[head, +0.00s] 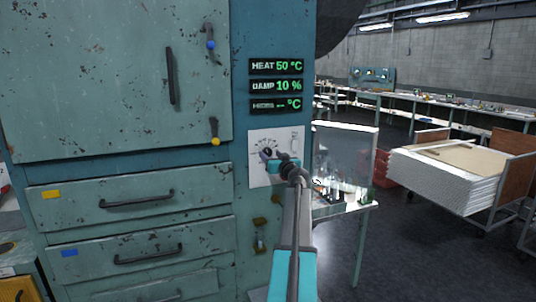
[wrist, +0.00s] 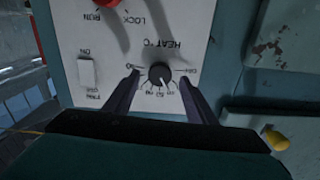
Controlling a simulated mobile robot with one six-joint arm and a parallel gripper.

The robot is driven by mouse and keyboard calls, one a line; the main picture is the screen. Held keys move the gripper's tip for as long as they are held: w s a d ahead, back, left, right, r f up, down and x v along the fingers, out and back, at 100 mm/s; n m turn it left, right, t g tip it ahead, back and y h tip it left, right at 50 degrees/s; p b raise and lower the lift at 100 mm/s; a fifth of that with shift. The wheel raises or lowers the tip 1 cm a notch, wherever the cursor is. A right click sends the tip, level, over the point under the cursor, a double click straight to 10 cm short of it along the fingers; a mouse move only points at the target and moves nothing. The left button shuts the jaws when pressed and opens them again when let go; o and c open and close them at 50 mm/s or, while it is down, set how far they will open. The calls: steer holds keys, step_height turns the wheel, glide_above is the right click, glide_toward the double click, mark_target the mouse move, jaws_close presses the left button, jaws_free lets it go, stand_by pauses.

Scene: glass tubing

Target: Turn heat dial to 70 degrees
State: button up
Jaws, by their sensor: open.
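The heat dial (wrist: 159,75) is a round black knob on a white panel (wrist: 120,40), seen upside down in the wrist view, with a printed scale around it and "HEAT °C" beside it. My gripper (wrist: 160,80) is open, with one dark finger on each side of the dial. I cannot tell whether either finger touches it. In the head view my gripper (head: 280,161) is at the panel and partly hides the dial area. The green heat readout (head: 276,66) shows HEAT 50 °C.
The wrist view shows a white fan switch (wrist: 88,72) and a red knob (wrist: 112,5) on the same panel. Drawers with handles (head: 137,200) are left of my arm. A small table (head: 345,210) stands to the right, with open floor beyond.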

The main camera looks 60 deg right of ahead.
mark_target(267, 152)
steer(key=shift+p+x, duration=0.3)
steer(key=shift+x, duration=0.95)
steer(key=c, duration=0.9)
steer(key=shift+a+f, duration=0.1)
steer(key=shift+a, duration=0.35)
steer(key=shift+c, duration=0.7)
steer(key=shift+d, duration=0.35)
